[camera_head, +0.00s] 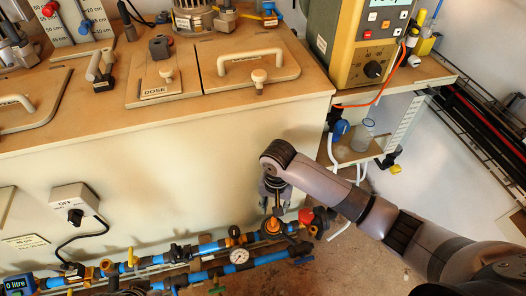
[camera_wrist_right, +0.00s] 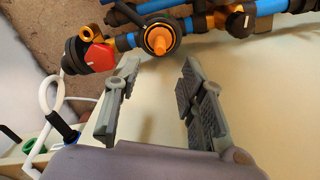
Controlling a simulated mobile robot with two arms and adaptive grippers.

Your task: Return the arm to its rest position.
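My right arm (camera_head: 335,188) reaches in from the lower right of the head view. Its gripper (camera_head: 274,203) points down in front of the white tank wall, above the blue pipes. In the right wrist view the gripper (camera_wrist_right: 160,72) shows two grey fingers spread apart with nothing between them. An orange valve (camera_wrist_right: 158,38) on the pipe lies just beyond the fingertips, apart from them. The same orange valve (camera_head: 272,227) shows below the gripper in the head view. My left gripper does not show clearly in either view.
A red knob (camera_wrist_right: 98,57) sits beside the orange valve. Blue pipes with a gauge (camera_head: 239,256) run along the tank's foot. The brown tank top (camera_head: 100,125) carries lids with handles. A yellow control unit (camera_head: 358,40) stands at the upper right. Bare floor (camera_head: 365,265) lies below my right arm.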

